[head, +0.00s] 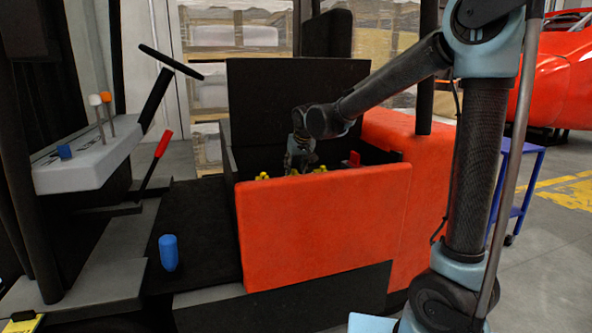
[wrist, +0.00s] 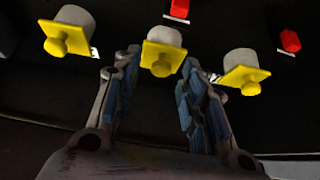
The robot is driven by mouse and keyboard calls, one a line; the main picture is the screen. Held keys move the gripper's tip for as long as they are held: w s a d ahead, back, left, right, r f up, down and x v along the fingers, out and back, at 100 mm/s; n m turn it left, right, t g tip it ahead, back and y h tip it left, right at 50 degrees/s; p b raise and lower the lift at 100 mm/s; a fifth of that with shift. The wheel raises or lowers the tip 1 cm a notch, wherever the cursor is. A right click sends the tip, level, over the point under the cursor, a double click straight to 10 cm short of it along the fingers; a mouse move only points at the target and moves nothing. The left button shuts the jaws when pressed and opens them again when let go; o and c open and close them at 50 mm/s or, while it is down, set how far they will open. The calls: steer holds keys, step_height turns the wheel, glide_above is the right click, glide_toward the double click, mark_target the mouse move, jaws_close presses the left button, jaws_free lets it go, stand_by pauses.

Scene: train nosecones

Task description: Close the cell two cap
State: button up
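In the wrist view three grey cell necks stand in a row, each with a square yellow cap with a round knob: a left cap (wrist: 64,40), a middle cap (wrist: 161,57) and a right cap (wrist: 245,79). I cannot tell from the frames which one is cell two, nor how firmly any cap sits. My gripper (wrist: 157,76) is open, its two fingers on either side of the middle cap, with no clear contact. In the head view my gripper (head: 300,157) reaches down into the compartment, where small yellow caps (head: 262,176) show; the front wall hides most of them.
Two red terminals (wrist: 290,40) lie behind the cells. The compartment has an orange front wall (head: 320,230) and a raised black lid (head: 285,95) behind. A blue cylinder (head: 169,253) stands on the step to the left, below a red lever (head: 160,148).

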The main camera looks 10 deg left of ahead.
steer(key=v, duration=1.1)
